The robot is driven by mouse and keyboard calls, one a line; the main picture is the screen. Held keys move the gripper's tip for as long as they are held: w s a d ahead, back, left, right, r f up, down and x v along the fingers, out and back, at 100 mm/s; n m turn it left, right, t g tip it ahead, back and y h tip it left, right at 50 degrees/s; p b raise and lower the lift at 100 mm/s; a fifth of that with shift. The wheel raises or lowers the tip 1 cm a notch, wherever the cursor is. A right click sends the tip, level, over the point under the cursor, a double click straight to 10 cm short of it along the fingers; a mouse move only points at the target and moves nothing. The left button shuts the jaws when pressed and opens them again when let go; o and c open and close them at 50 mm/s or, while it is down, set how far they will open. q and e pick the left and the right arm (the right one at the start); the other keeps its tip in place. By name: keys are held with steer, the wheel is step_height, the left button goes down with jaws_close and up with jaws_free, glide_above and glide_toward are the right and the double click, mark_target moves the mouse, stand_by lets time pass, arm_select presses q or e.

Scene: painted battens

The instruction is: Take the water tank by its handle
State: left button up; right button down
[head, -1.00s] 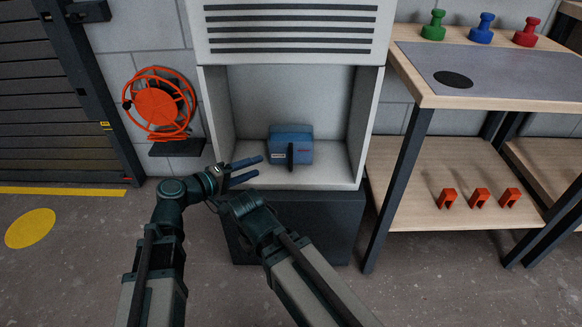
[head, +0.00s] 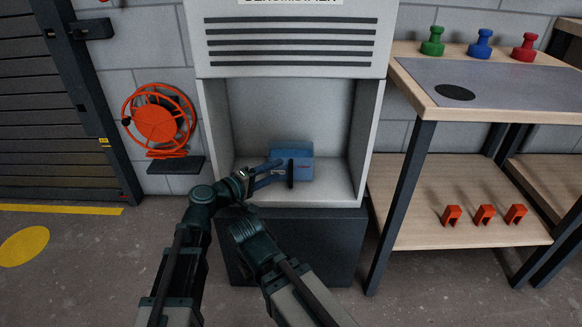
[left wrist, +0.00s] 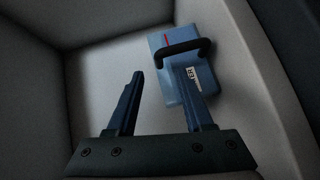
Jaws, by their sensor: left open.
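The water tank (head: 305,163) is a blue box standing on the floor of the white cabinet's open bay. Its black handle (head: 291,173) stands out on its front side. In the left wrist view the tank (left wrist: 204,76) is at upper centre-right, with the black handle (left wrist: 180,48) arching across it. My left gripper (head: 276,171) is open and empty, just left of the handle in the head view. In the wrist view the handle lies beyond the fingertips (left wrist: 160,73), nearer the right finger, which covers part of the tank. Whether a finger touches the tank cannot be told. My right gripper is not in view.
The bay's side walls (head: 215,130) and the vented panel (head: 290,42) above enclose the tank. A workbench (head: 420,95) with coloured knobs and orange clips on its lower shelf stands right. An orange reel (head: 160,118) hangs left. The bay floor left of the tank is mostly free.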

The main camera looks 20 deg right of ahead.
mark_target(291, 166)
arm_select(q)
steer(key=shift+d, duration=0.1)
steer(key=x, duration=0.5)
steer(key=shift+d+b, duration=0.2)
steer(key=shift+b, duration=0.15)
steer(key=shift+s, duration=0.15)
jaws_close()
stand_by(1.0)
